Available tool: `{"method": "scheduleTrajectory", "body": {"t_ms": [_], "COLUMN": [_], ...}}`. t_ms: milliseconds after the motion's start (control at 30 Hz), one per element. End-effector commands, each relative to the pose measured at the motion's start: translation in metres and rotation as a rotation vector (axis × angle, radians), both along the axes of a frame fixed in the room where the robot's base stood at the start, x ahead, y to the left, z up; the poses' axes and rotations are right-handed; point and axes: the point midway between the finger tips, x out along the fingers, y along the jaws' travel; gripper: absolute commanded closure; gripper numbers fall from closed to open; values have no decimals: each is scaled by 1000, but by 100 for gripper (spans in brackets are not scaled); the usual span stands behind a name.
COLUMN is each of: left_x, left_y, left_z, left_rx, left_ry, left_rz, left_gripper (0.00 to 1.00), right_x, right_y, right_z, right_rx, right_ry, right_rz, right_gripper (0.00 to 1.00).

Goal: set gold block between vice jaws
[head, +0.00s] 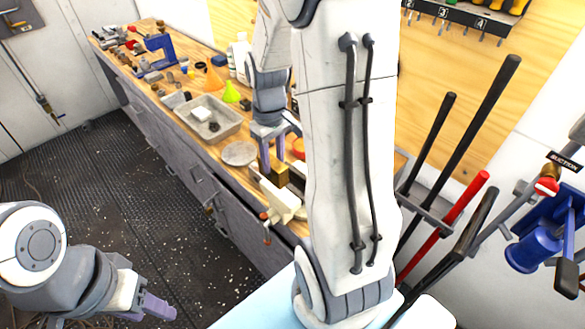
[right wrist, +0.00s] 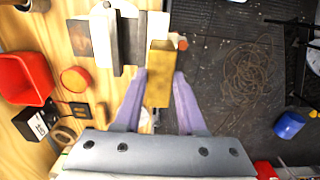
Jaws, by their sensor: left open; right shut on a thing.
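The gold block (head: 279,174) is held between the purple fingers of my right gripper (head: 272,148), low over the near end of the bench. In the right wrist view the gold block (right wrist: 159,80) stands lengthwise between the two fingers. The vice (head: 286,204) is pale cream with an orange-tipped handle. In the right wrist view the vice (right wrist: 118,38) shows grey jaws just left of the block. The block's far end is beside the jaws; I cannot tell its height above them. My left gripper (head: 155,306) is open and empty, low at the left over the floor.
A red bin (right wrist: 22,78) is left of the vice. My right arm hides part of the bench.

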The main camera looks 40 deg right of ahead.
Motion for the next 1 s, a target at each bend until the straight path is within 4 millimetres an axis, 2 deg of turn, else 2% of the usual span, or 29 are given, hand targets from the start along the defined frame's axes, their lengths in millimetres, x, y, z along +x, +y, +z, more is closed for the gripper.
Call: {"method": "scheduleTrajectory", "body": {"t_ms": [100, 200, 333, 467, 733, 1000], "left_x": [0, 0, 0, 0, 0, 0], "left_y": [0, 0, 0, 0, 0, 0], "left_z": [11, 15, 18, 21, 31, 30], "left_rx": [0, 0, 0, 0, -1, 0], "left_ry": [0, 0, 0, 0, -1, 0], "left_rz": [1, 1, 0, 0, -2, -2], "left_gripper": [50, 50, 50, 50, 50, 50], "right_x": [-1, -1, 0, 1, 0, 1], "right_y": [-27, -45, -58, -61, -61, -61], "right_z": [-13, -25, -34, -41, -74, -77], "right_rx": [2, 1, 0, 0, 1, -2], "right_ry": [3, 1, -1, -1, 0, -3], "right_rz": [-7, -4, -1, 2, 3, 2], "right_gripper": [100, 100, 100, 100, 100, 100]}}
